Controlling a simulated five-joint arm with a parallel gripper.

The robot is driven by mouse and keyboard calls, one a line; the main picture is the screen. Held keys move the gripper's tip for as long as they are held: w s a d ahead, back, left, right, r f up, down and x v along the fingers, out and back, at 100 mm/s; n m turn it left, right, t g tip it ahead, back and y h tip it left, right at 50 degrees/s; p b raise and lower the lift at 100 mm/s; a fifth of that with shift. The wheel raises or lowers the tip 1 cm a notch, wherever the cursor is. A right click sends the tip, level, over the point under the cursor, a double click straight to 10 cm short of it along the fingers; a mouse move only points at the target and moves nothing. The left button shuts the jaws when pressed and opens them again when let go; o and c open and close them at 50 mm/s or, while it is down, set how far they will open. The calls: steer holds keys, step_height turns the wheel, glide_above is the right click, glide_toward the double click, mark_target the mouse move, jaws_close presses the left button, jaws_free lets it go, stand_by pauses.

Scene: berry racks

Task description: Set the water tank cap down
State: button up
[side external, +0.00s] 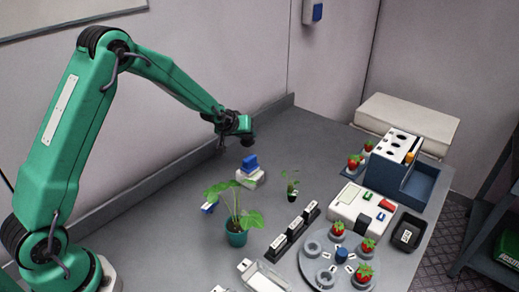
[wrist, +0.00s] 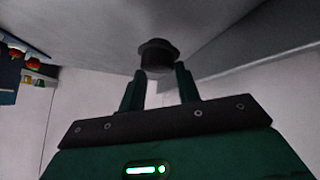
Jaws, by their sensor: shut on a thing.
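My gripper (side external: 243,129) is above the back part of the grey bench, near the wall, in the side external view. In the wrist view my gripper (wrist: 160,78) has its two green fingers shut on a dark round cap (wrist: 157,52), which I take to be the water tank cap. The cap sits at the fingertips, with the fingers on its two sides. In the side external view the cap is only a small dark shape under the gripper. I cannot tell which thing is the water tank.
A white block with a blue top (side external: 249,165) stands below the gripper. A potted plant (side external: 236,238) and a small seedling (side external: 291,190) stand nearer the camera. A round berry tray (side external: 311,268), a white device (side external: 352,205) and a blue rack (side external: 420,190) fill the right. The bench's back left is clear.

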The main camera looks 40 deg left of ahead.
mark_target(243, 141)
steer(key=shift+f, duration=1.8)
steer(key=shift+f, duration=0.15)
steer(key=o, duration=1.1)
steer(key=shift+r, duration=0.2)
steer(key=shift+v, duration=5.95)
steer(key=shift+d, duration=0.1)
